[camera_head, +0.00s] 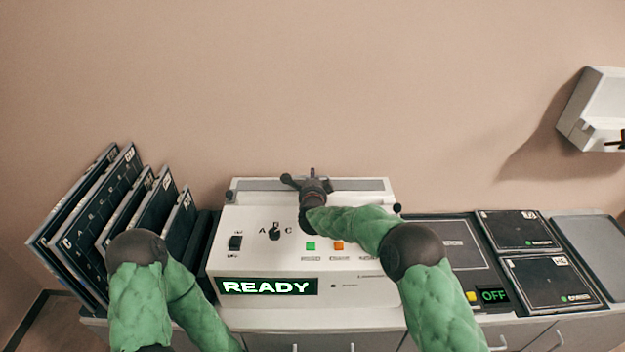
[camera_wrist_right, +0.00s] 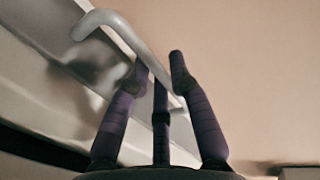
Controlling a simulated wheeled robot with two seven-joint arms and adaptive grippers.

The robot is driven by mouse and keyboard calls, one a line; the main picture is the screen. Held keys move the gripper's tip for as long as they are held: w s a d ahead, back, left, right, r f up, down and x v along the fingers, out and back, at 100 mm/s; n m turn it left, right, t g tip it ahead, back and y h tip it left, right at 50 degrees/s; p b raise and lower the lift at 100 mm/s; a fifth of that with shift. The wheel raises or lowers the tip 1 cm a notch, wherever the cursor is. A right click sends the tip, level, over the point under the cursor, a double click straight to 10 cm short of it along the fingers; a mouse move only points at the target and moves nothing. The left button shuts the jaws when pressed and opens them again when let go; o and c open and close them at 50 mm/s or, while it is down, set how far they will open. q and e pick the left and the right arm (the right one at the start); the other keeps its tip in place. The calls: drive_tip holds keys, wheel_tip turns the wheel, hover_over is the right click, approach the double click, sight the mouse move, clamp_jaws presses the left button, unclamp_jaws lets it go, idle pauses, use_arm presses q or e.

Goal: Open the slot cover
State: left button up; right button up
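The white machine (camera_head: 250,260) with a lit READY panel (camera_head: 267,287) stands against the wall in the head view. A grey strip (camera_head: 362,185), perhaps the slot cover, runs along its top rear edge. My right gripper (camera_head: 308,178) is over the middle of that strip. In the right wrist view, a pale curved handle (camera_wrist_right: 122,28) runs down from the upper left toward the spread fingers of my right gripper (camera_wrist_right: 158,64). The fingers are apart; whether they touch the handle is unclear. My left arm is at the lower left, its gripper out of view.
Several dark panels (camera_head: 88,222) stand in a rack left of the machine. Flat dark panels (camera_head: 545,280) and an OFF display (camera_head: 494,296) lie to the right. A white box (camera_head: 597,105) hangs on the wall. The wall above the machine is clear.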

drive_tip(key=shift+o, duration=0.5)
drive_tip(key=shift+s, duration=0.1)
drive_tip(key=s, duration=0.4)
drive_tip(key=s+r, duration=0.1)
drive_tip(key=s, duration=0.2)
drive_tip(key=s+r, duration=0.1)
drive_tip(key=s, duration=0.3)
drive_tip(key=shift+s+r, duration=0.15)
drive_tip(key=shift+s, duration=0.2)
